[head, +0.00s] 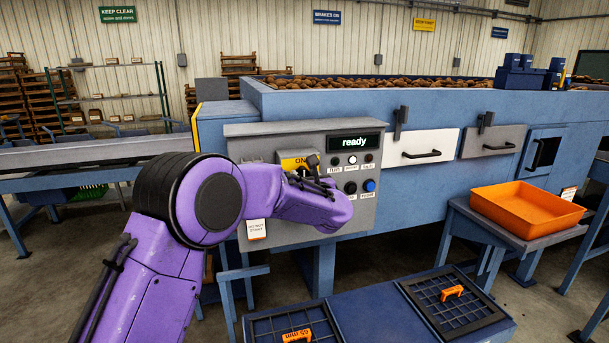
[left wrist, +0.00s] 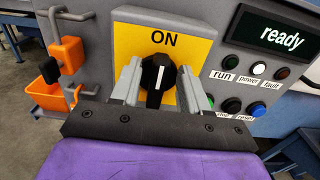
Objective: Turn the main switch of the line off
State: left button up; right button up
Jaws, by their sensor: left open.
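The main switch is a black rotary knob (left wrist: 157,82) on a yellow plate (left wrist: 130,40) marked ON. Its white line stands about upright, below the word ON. In the head view the yellow plate (head: 295,160) is on the grey control panel (head: 256,146), with the knob largely hidden by my gripper. My left gripper (head: 303,172) is open at the panel. In the left wrist view its two fingers (left wrist: 159,85) stand on either side of the knob; I cannot tell whether they touch it. My right gripper is not in view.
A display (head: 354,143) reads "ready" above small lamps and buttons, including a blue button (head: 369,186), right of the switch. In the wrist view an orange padlock (left wrist: 69,54) hangs left of the plate. A blue table (head: 375,296) with grids stands in front; an orange tray (head: 525,231) is right.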

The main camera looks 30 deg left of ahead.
pick_arm(q)
grip_shut()
jog(key=m, duration=0.6)
jog(key=f+m, duration=0.1)
jog(key=m, duration=0.5)
jog(key=w+d+m, duration=0.1)
jog(key=m, duration=0.4)
jog(key=shift+f+m, duration=0.15)
jog(key=shift+m, duration=0.25)
dwell(0.3)
grip_release()
jog(key=shift+f, duration=0.1)
